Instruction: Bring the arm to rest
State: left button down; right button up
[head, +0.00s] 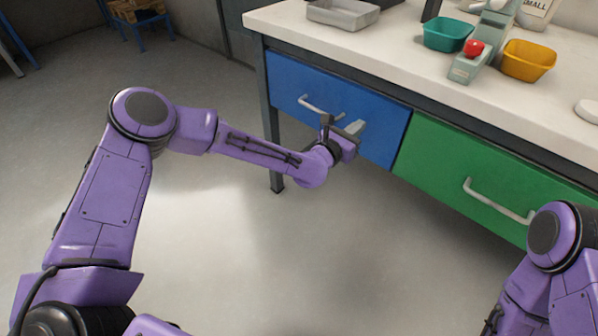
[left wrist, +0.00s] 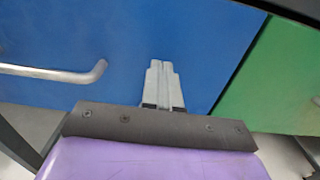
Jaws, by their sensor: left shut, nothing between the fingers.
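My left gripper (head: 357,128) is in front of the blue drawer (head: 385,125), to the right of its handle (head: 310,106). In the left wrist view its two grey fingers (left wrist: 164,82) lie together with nothing between them. The handle (left wrist: 60,73) shows at the left there, apart from the fingers. The blue drawer front (left wrist: 195,45) fills most of that view. My right arm shows at the lower right of the head view, but its gripper is out of frame.
A green drawer (head: 440,165) with a handle (head: 497,202) is to the right. On the white bench (head: 375,50) stand a grey tray (head: 342,12), a green bin (head: 447,35), a yellow bin (head: 527,62) and a red ball (head: 473,48) on a grey-green device. Open floor lies left of the bench.

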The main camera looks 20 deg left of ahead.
pick_arm(q)
jog(key=v, duration=1.2)
jog(key=s+a+f+m+g+y, duration=0.2)
jog(key=s+a+f+m+g, duration=0.1)
jog(key=s+f+m, duration=0.5)
jog(key=s+a+f+m+g+y, duration=0.25)
jog(key=s+f+m+g, duration=0.2)
jog(key=s+f, duration=0.4)
jog(key=s+a+f+m+g+y, duration=0.2)
jog(key=s+a+f+m+g, duration=0.1)
jog(key=s+f+m, duration=0.6)
jog(key=s+a+f+m+g+y, duration=0.3)
jog(key=s+a+y, duration=0.1)
jog(key=s+a, duration=0.65)
notch_tip(320, 180, up, 15)
jog(key=p, duration=1.5)
jog(key=shift+a+p, duration=0.25)
jog(key=shift+p, duration=0.15)
